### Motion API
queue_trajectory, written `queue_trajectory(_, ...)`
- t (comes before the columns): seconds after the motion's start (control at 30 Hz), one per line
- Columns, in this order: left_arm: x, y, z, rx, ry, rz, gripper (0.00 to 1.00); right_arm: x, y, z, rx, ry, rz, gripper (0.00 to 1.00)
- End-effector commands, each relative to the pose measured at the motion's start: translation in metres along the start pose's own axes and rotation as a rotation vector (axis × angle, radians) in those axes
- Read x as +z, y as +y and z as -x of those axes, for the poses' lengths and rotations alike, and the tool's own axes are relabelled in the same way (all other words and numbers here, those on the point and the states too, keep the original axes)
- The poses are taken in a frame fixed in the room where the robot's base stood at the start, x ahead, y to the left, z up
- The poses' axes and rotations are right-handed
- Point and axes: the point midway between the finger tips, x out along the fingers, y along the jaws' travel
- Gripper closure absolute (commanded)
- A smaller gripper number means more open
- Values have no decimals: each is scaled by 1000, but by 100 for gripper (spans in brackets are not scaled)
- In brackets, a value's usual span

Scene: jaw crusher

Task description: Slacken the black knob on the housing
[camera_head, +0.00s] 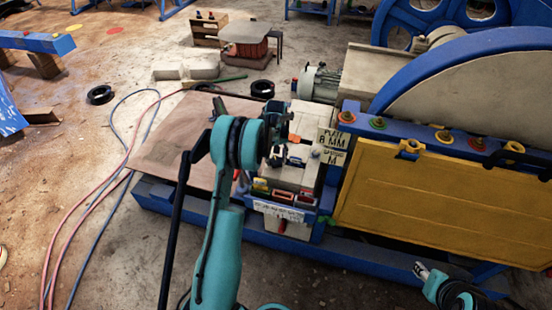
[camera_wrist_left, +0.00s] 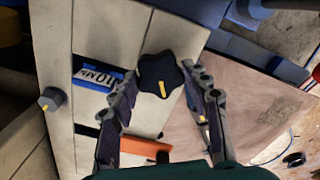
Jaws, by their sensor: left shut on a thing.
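The black star-shaped knob (camera_wrist_left: 158,84) with a yellow mark sits on the pale housing (camera_wrist_left: 115,35) in the left wrist view. My left gripper (camera_wrist_left: 163,76) has one finger on each side of it and is shut on it. In the head view my left gripper (camera_head: 276,122) is at the housing (camera_head: 298,172), and my own wrist and arm hide much of that spot, so I cannot make out the knob there. My right gripper (camera_head: 421,269) is low at the right, away from the housing; its finger gap is too small to judge.
A smaller grey knob (camera_wrist_left: 52,99) and an orange part (camera_wrist_left: 146,147) are on the housing near the fingers. A yellow guard panel (camera_head: 430,205) and blue flywheel cover (camera_head: 480,65) stand right. Hoses (camera_head: 87,195) cross the floor left.

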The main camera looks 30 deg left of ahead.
Motion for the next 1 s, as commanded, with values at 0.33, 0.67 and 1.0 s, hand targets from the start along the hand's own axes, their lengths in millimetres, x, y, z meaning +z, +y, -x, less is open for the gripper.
queue_trajectory(0.33, 0, 0, 0, 0, 0, 263, 82, -1, 0, 1, 0, 0, 0, 60)
queue_trajectory(0.67, 0, 0, 0, 0, 0, 389, 82, -1, 0, 1, 0, 0, 0, 60)
queue_trajectory(1.0, 0, 0, 0, 0, 0, 412, 82, -1, 0, 1, 0, 0, 0, 60)
